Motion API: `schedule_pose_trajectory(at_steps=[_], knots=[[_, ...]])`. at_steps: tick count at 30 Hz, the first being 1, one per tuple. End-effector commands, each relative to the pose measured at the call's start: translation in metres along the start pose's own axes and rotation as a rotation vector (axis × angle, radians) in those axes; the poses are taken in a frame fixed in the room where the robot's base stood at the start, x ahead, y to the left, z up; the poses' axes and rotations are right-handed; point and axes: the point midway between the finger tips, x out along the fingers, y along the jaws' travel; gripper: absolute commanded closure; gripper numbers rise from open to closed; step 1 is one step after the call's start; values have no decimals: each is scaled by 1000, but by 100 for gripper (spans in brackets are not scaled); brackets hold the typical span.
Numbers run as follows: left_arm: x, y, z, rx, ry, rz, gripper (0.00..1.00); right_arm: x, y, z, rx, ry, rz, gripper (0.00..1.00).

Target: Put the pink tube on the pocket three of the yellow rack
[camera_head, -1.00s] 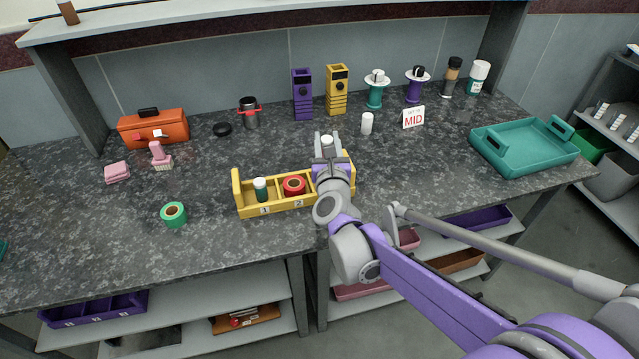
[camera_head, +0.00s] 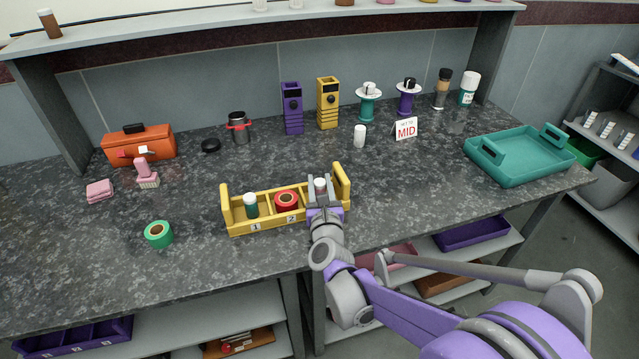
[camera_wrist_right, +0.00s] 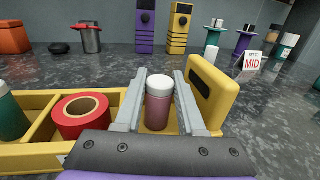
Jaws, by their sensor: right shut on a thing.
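The yellow rack (camera_head: 237,230) stands on the dark counter near its front edge, with labels 1 and 2 showing on its front. A green tube (camera_head: 251,206) stands in pocket one and a red tape roll (camera_head: 286,201) lies in pocket two. My right gripper (camera_head: 320,188) is over the third pocket at the rack's right end. In the right wrist view it is shut on the pink tube (camera_wrist_right: 158,108), which is upright with a white cap, between the fingers. The tube's lower end is inside the pocket's outline; I cannot tell whether it touches the floor. My left gripper is not in view.
The rack's raised right end wall (camera_wrist_right: 211,92) is close beside my right finger. A green tape roll (camera_head: 159,234) lies left of the rack. A white bottle (camera_head: 359,136) and a MID sign (camera_head: 405,128) stand behind it. A teal tray (camera_head: 520,160) is at the right.

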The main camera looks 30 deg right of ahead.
Motion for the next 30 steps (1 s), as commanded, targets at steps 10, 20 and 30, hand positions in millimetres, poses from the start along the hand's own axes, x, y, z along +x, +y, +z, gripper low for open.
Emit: schedule_pose_trajectory(at_steps=[10, 20, 30], knots=[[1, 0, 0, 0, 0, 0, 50, 0, 0, -2, 0, 0, 0, 31], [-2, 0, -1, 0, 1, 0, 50, -8, 0, 2, 1, 0, 1, 31], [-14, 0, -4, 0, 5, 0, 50, -79, 1, 2, 1, 0, 2, 31]])
